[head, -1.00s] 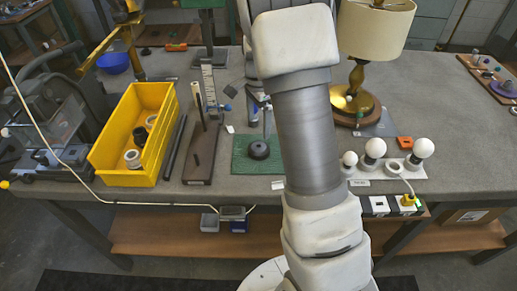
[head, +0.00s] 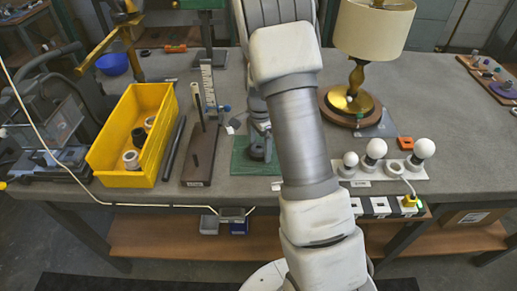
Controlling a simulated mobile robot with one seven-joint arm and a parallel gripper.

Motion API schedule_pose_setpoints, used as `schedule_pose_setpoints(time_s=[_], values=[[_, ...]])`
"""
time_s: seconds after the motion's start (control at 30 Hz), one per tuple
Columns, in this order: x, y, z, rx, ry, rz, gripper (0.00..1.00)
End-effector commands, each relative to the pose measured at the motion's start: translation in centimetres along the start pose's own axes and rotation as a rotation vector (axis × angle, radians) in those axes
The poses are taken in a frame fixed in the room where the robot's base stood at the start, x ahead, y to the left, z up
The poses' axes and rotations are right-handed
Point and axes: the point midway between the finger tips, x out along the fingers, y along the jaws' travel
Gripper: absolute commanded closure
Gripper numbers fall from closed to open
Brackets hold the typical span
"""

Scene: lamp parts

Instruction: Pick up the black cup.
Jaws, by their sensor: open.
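A small black round piece, which looks like the black cup (head: 257,153), sits on the green mat (head: 242,168) near the middle of the workbench. My gripper (head: 264,135) is open and points down at the cup. It overlaps the cup in the picture, and part of the cup is hidden behind it. I cannot tell whether the fingers touch the cup or are around it.
A yellow bin (head: 128,177) with several ring parts stands left of a brown board with an upright post (head: 200,155). Right of my arm are a lamp with a cream shade (head: 373,30), white bulbs (head: 376,148) and an orange block (head: 405,143).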

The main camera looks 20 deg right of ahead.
Motion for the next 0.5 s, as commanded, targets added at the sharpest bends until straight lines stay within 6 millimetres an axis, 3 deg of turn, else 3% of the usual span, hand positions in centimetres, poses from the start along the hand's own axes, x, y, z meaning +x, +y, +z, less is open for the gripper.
schedule_pose_setpoints(time_s=[0.03, 0.4, 0.5], values=[[-0.02, 0.00, 0.00, 0.000, 0.000, 0.000, 0.02], [-0.04, 0.00, 0.00, 0.000, 0.000, 0.000, 0.68], [-0.05, -0.01, 0.00, 0.000, 0.000, 0.000, 0.82]])
